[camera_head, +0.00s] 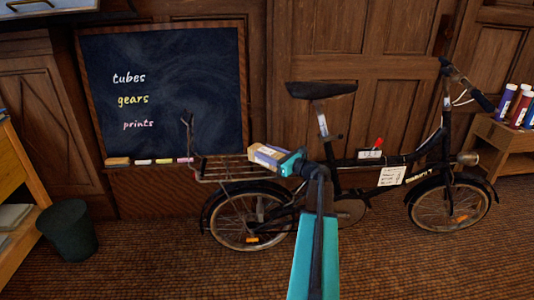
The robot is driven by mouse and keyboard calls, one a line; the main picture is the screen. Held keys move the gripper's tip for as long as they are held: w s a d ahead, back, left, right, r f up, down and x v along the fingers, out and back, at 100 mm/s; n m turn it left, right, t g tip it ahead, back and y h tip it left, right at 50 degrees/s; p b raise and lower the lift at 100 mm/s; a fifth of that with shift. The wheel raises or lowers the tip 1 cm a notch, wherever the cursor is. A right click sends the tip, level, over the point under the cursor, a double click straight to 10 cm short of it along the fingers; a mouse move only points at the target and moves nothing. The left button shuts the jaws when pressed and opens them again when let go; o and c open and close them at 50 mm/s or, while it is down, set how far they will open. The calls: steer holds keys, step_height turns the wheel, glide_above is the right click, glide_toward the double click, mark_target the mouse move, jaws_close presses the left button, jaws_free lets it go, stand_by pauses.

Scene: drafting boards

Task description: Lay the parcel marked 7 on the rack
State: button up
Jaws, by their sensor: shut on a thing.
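A small box-shaped parcel (266,155), tan with a pale purple side, is at the end of my teal gripper (286,162). My gripper is shut on the parcel's right end. I cannot read a number on it. The parcel appears over the rack's right part, near the seat post. I cannot tell whether it touches the rack or is held above it. My gripper and arm hide part of the bicycle's frame.
The bicycle (410,158) stands before wooden panelling. Behind the rack is a chalkboard (165,85) reading "tubes", "gears", "prints", with chalks on its ledge. A dark bin (68,230) stands at left. Coloured tubes (520,105) stand on a wooden shelf at right. The rack's left part is bare.

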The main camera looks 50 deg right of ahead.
steer(key=shift+s+a+f, duration=0.1)
steer(key=shift+a+f, duration=0.05)
steer(key=shift+f, duration=0.8)
stand_by(0.5)
steer(key=o, duration=1.6)
steer(key=shift+s, duration=0.1)
steer(key=s+d+r+p, duration=0.1)
steer(key=s+p, duration=0.2)
steer(key=s, duration=1)
steer(key=shift+s+d, duration=0.15)
steer(key=shift+s, duration=0.05)
steer(key=shift+r, duration=0.15)
